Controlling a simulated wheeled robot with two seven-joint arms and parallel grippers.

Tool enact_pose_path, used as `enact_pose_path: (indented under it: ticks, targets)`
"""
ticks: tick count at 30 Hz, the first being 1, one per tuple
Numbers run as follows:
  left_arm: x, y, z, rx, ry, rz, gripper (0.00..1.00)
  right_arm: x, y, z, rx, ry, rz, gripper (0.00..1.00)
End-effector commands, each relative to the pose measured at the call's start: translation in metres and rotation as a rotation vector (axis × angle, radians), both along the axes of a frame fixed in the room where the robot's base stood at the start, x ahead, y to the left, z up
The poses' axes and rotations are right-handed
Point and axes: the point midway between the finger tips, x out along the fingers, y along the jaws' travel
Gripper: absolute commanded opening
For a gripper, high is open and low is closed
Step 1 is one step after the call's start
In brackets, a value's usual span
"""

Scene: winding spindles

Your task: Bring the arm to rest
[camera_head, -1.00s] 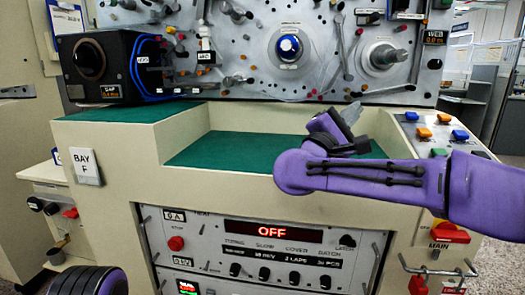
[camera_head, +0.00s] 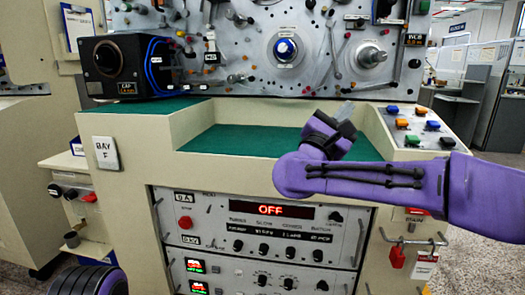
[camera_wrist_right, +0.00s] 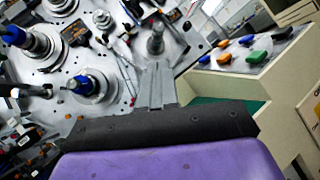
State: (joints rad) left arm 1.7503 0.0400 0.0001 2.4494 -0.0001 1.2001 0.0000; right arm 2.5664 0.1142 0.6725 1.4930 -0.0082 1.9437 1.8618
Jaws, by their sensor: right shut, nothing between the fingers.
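My right arm comes in from the right in the head view, purple with black cables. Its gripper (camera_head: 345,110) is above the green-lined recess of the machine's bench, pointing up towards the spindle panel. The fingers are shut together and empty; they also show in the right wrist view (camera_wrist_right: 157,86), in front of the panel. Of my left arm, only a dark and purple rounded part shows at the lower left of the head view. The left gripper is out of the frame.
The upright panel (camera_head: 235,75) carries a blue-capped spindle (camera_head: 285,49), a grey spindle (camera_head: 370,55) and several small knobs. A black box (camera_head: 117,66) stands at left. Coloured buttons (camera_head: 412,124) sit at right. The green recess floor (camera_head: 245,140) is clear.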

Motion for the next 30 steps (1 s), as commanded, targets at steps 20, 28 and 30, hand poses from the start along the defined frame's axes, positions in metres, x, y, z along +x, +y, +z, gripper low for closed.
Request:
enact_pose_path:
  ticks: [20,28,30]
  targets:
    - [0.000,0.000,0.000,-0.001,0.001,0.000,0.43,-0.019,0.007,-0.373,-1.969,1.271,-0.143,0.00]
    - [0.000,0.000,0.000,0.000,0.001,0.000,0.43,-0.162,-0.046,-0.561,2.771,-1.447,-0.281,0.00]
    - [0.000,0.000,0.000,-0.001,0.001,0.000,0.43,-0.208,-0.062,-0.593,2.657,-1.320,-0.404,0.00]
